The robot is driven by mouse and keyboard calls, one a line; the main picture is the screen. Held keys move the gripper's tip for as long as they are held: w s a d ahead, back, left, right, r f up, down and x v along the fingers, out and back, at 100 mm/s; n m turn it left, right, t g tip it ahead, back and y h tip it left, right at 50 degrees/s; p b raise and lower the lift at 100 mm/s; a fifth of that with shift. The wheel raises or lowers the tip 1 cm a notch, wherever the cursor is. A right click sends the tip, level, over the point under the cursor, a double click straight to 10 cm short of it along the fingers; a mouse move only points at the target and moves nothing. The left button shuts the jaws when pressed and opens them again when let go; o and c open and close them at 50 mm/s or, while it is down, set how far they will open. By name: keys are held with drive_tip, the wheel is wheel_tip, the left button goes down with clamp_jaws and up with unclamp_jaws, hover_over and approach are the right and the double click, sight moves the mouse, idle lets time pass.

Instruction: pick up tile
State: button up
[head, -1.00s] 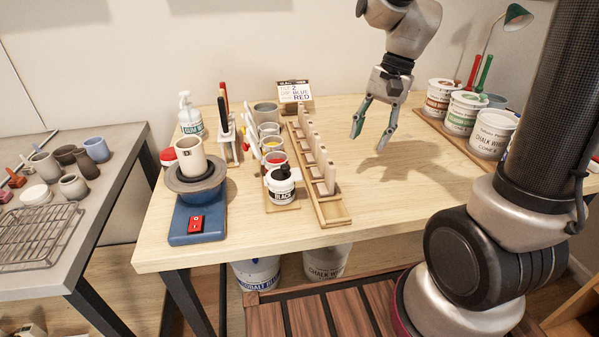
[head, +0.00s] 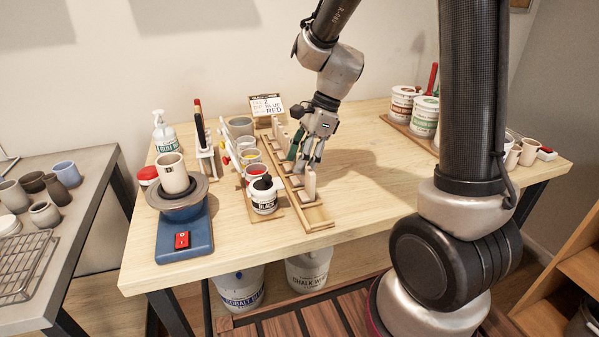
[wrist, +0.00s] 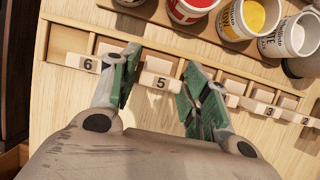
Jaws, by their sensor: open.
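A long wooden rack (head: 317,221) runs front to back on the table and holds several pale upright tiles. In the wrist view, the rack (wrist: 50,40) shows tiles with numbers on their edges. Tile 5 (wrist: 160,82) lies between the fingers of my open gripper (wrist: 160,58), with green pads on both sides of it. Tile 6 (wrist: 82,62) is just left of the left finger. Tile 3 (wrist: 262,107) and tile 2 (wrist: 296,116) are to the right. The right finger hides part of the row. In the head view, my gripper (head: 305,160) is at the rack.
Left of the rack stand paint cups and a black-labelled jar (head: 264,196). Further left is a blue wheel base (head: 185,240) with a bowl and cup. A board with buckets (head: 424,116) is at the back right. The table between rack and buckets is clear.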

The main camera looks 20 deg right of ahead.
drive_tip(key=shift+a+f, duration=0.25)
drive_tip(key=shift+f, duration=0.4)
drive_tip(key=c, duration=0.8)
drive_tip(key=shift+r, duration=0.1)
